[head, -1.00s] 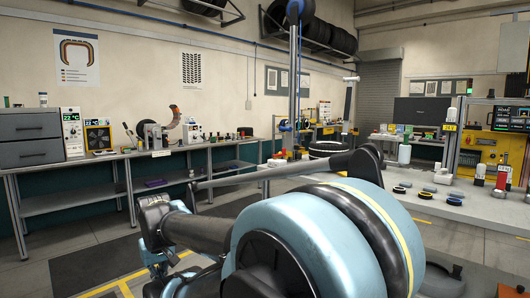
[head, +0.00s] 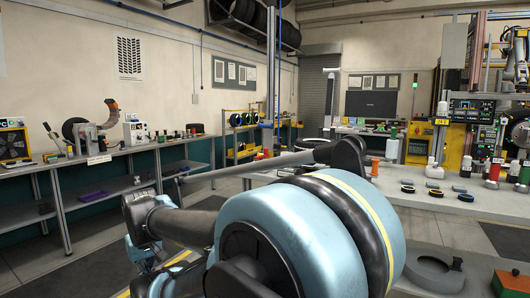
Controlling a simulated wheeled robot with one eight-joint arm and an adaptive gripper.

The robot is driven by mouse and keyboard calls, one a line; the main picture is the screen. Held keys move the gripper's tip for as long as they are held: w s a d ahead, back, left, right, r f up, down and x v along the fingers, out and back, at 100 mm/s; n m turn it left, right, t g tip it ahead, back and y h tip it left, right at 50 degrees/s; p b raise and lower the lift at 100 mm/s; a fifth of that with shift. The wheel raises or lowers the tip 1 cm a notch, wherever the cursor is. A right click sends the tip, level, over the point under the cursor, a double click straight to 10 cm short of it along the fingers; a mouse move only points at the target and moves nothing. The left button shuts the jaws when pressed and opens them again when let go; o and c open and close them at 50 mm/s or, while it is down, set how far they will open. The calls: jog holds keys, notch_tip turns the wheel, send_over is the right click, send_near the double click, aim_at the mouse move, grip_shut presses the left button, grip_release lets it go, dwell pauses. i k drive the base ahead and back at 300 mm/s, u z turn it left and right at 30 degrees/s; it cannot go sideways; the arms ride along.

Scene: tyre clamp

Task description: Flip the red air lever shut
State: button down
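I cannot make out the red air lever in the head view. Small red parts show near the yellow cabinet (head: 420,143) and on the right bench, but none reads clearly as a lever. My gripper is not to be made out. My own light blue and black arm fills the lower middle of the view and hides much of the floor behind it.
A grey bench (head: 466,204) at right carries bottles, dark rings and a red canister (head: 492,172). A long workbench (head: 110,150) with shelves lines the left wall. Floor between is partly clear.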

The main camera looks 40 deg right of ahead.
aim_at(266, 154)
jog(key=z, duration=0.35)
jog(key=i, duration=1)
jog(key=z, duration=0.35)
